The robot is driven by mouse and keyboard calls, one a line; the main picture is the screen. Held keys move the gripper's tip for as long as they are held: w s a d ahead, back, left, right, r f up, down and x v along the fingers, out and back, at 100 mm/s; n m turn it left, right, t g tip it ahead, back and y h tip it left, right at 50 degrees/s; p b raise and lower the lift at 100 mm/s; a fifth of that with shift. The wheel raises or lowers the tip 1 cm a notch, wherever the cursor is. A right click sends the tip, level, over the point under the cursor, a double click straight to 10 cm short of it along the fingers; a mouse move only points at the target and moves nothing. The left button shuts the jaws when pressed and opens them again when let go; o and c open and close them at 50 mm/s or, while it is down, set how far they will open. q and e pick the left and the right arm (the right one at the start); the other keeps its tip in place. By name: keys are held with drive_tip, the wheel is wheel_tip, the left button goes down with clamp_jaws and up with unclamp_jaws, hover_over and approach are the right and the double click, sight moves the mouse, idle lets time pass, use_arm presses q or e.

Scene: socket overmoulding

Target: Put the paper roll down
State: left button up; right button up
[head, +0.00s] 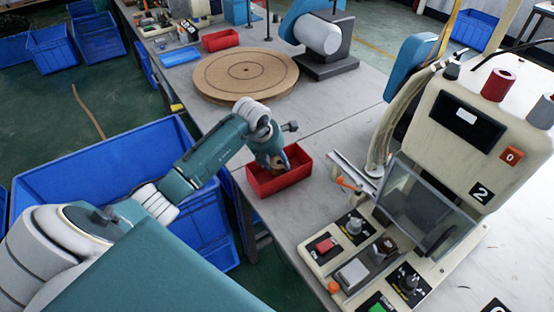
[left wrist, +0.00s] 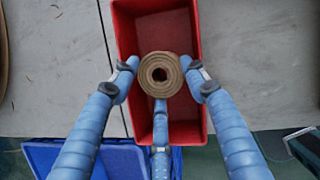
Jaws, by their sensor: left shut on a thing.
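The paper roll (left wrist: 160,74) is a brown ring with a dark hollow core, seen end-on in the left wrist view. My left gripper (left wrist: 161,80) is shut on it, with blue fingers pressing its sides and another finger below. In the head view my left gripper (head: 276,160) is over the red bin (head: 282,182), and the roll is mostly hidden by the fingers. The red bin also shows in the left wrist view (left wrist: 150,30), beneath the roll. I cannot tell whether the roll touches the bin floor. My right gripper is not in view.
A machine (head: 470,120) with a clear guard and control panel stands right of the bin. A round wooden turntable (head: 245,75) lies behind it. A large blue crate (head: 100,160) stands left of the table (head: 330,120), which is bare between bin and turntable.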

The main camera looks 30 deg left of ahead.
use_arm(q)
drive_tip(key=shift+f, duration=0.2)
drive_tip(key=shift+f+b, duration=0.55)
drive_tip(key=shift+b, duration=0.05)
drive_tip(key=o, duration=0.9)
drive_tip(key=shift+r, duration=0.1)
drive_tip(key=shift+r, duration=0.1)
drive_tip(key=shift+a+r+p, duration=0.1)
drive_tip(key=shift+r+p, duration=0.5)
drive_tip(key=shift+r, duration=0.25)
drive_tip(key=b+v, duration=0.2)
drive_tip(key=v, duration=0.9)
drive_tip(key=shift+s, duration=0.25)
